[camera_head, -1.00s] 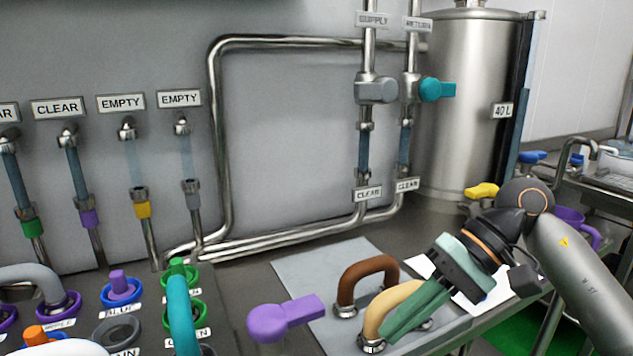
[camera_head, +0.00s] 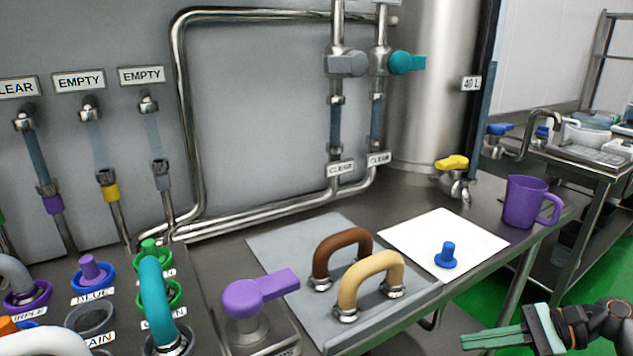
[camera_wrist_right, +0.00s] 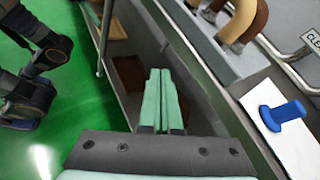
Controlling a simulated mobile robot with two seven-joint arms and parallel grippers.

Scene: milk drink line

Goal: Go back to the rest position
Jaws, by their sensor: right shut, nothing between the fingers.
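My right gripper (camera_head: 492,338) is at the lower right of the head view, out past the front edge of the worktop and clear of everything on it. Its two green fingers lie together with nothing between them; they also show side by side in the right wrist view (camera_wrist_right: 161,100). My left gripper is not in view.
Closest on the worktop are a blue plug (camera_head: 447,256) on a white sheet (camera_head: 405,235), a tan hose bend (camera_head: 372,272), a brown hose bend (camera_head: 340,247) and a purple jug (camera_head: 524,203). A purple-handled valve (camera_head: 245,298) stands left. Green floor (camera_head: 590,262) is open at right.

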